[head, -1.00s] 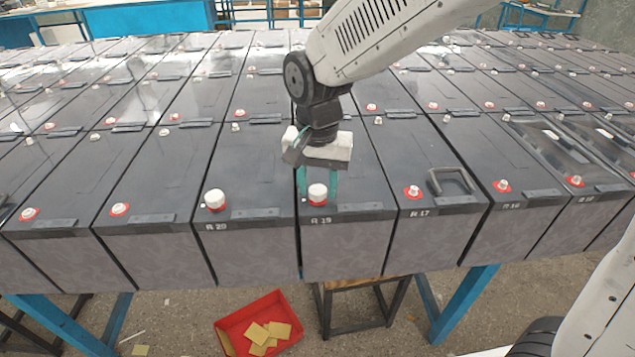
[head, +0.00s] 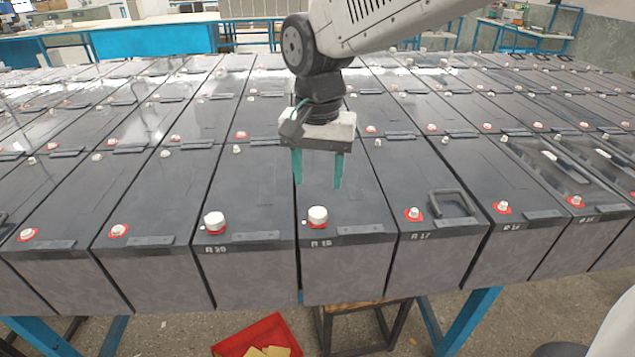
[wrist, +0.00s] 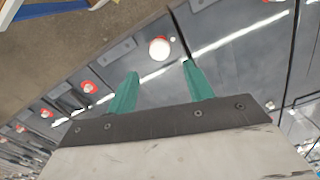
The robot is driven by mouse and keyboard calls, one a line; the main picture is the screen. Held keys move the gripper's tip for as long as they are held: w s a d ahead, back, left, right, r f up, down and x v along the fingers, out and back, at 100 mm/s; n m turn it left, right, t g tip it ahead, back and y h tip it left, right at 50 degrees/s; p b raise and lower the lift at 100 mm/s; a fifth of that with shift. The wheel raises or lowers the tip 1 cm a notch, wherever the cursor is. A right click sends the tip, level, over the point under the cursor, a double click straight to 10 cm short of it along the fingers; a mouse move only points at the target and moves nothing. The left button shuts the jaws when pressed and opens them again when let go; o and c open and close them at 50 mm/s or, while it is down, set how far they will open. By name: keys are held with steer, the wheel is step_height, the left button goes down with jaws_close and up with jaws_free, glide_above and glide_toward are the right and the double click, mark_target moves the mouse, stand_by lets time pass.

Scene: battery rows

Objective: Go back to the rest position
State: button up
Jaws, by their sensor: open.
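My gripper (head: 318,182) is open and empty, its two teal fingers pointing down above the battery marked R 19 (head: 345,205). The fingertips are apart from the white cap (head: 317,216) on that battery's near end. In the wrist view my gripper (wrist: 160,72) shows both fingers spread, with the white cap (wrist: 159,48) beyond them and nothing held.
Long rows of dark batteries fill the blue-legged table. Battery R 20 (head: 245,205) has a similar white cap (head: 214,222); battery R 17 (head: 430,190) has a raised handle (head: 450,203). A red bin (head: 262,333) and a stool (head: 358,312) are below the front edge.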

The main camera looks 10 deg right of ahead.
stand_by(0.3)
steer(key=shift+s+d+f+n, duration=0.1)
steer(key=shift+s+f+n, duration=0.1)
steer(key=shift+n, duration=0.4)
steer(key=s+d+r+n+t, duration=0.1)
steer(key=s+d+n, duration=0.1)
steer(key=s+d, duration=1.7)
steer(key=shift+s+d+r, duration=0.25)
steer(key=shift+d+r, duration=0.15)
steer(key=shift+d, duration=0.3)
